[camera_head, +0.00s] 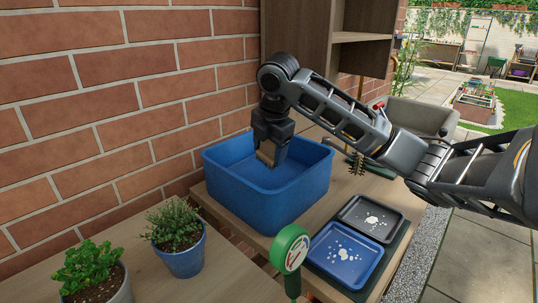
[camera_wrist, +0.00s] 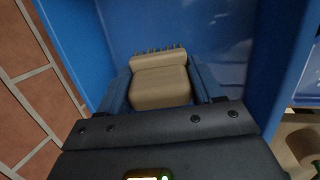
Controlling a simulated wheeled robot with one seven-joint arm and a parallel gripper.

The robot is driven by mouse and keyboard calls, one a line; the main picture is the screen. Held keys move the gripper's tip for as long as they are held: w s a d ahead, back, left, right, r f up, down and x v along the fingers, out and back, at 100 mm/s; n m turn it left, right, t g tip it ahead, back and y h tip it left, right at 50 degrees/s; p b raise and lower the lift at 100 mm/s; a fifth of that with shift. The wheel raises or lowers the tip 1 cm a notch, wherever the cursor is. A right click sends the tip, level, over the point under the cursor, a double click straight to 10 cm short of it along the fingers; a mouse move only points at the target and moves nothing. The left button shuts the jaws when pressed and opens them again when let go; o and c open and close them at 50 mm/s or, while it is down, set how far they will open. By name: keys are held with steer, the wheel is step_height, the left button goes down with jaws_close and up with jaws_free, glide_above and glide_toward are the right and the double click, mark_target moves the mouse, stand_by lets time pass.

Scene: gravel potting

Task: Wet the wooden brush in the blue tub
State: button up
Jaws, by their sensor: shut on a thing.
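The blue tub (camera_head: 262,205) stands on the wooden bench against the brick wall. My gripper (camera_head: 270,155) points down into the tub's open top from above. It is shut on the wooden brush (camera_head: 266,153), a tan block mostly hidden by the fingers in the head view. In the wrist view, the brush (camera_wrist: 160,82) sits between both fingers, with a row of short dark bristles along its far edge. Blue tub walls (camera_wrist: 225,30) surround it there. Whether the bristles touch water or the tub floor cannot be told.
A black tray (camera_head: 384,230) and a blue tray (camera_head: 318,258), both with white pebbles, lie right of the tub. A green round-headed tool (camera_head: 290,248) stands in front. Two potted plants (camera_head: 185,262) (camera_head: 118,292) are front left. A wooden shelf (camera_head: 300,35) rises behind.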

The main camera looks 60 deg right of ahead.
steer(key=shift+r+p, duration=2.95)
steer(key=shift+r, duration=1.2)
steer(key=shift+r, duration=0.1)
steer(key=shift+r+p, duration=1.55)
steer(key=shift+r, duration=0.4)
steer(key=shift+s+f, duration=0.1)
